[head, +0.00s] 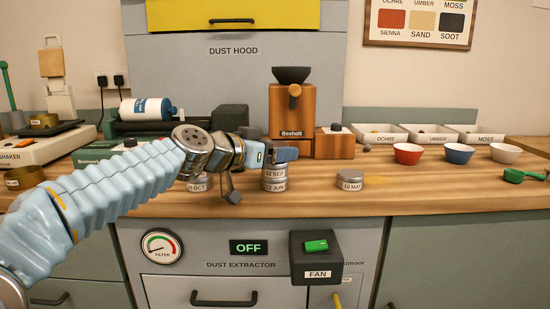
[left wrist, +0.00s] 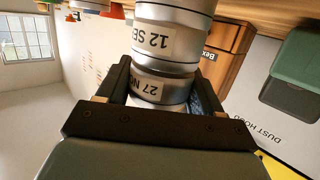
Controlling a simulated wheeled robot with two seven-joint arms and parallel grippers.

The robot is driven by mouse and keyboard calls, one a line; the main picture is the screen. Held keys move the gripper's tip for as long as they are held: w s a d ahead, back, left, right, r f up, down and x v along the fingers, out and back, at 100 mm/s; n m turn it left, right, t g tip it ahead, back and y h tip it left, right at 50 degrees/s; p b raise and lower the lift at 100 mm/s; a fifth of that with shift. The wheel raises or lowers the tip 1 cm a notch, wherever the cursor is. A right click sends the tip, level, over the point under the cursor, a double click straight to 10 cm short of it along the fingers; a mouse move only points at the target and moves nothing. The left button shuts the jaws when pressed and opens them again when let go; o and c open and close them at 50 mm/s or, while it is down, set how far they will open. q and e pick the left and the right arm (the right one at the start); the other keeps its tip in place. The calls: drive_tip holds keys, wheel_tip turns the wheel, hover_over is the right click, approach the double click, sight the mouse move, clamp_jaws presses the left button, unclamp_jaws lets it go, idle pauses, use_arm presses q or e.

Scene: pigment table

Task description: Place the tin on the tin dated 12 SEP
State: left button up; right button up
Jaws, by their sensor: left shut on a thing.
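My left gripper (head: 285,153) comes in from the left, shut on a silver tin labelled 27 NO... (left wrist: 155,88); my fingers hide most of it in the head view. In the left wrist view, which is upside down, this tin is directly over the tin labelled 12 SEP (left wrist: 155,40). The two look in line and in contact, though a thin gap cannot be ruled out. In the head view the 12 SEP tin (head: 275,173) stands upright on another tin (head: 275,186) whose label seems to read JUN. My right gripper is not in view.
A tin labelled OCT (head: 199,184) stands left of the stack, and a tin labelled MAY (head: 350,179) right of it. A wooden grinder (head: 291,112) stands behind. Red (head: 407,153), blue (head: 459,153) and white (head: 504,153) bowls are at right. The front right counter is mostly clear.

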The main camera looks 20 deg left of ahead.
use_arm(q)
drive_tip(key=shift+f, duration=0.1)
drive_tip(key=shift+f, duration=0.2)
drive_tip(key=o, duration=1.1)
drive_tip(key=shift+c, duration=0.2)
drive_tip(key=shift+r, duration=0.1)
drive_tip(key=shift+r, duration=0.1)
drive_tip(key=b+v, duration=0.2)
drive_tip(key=v, duration=1)
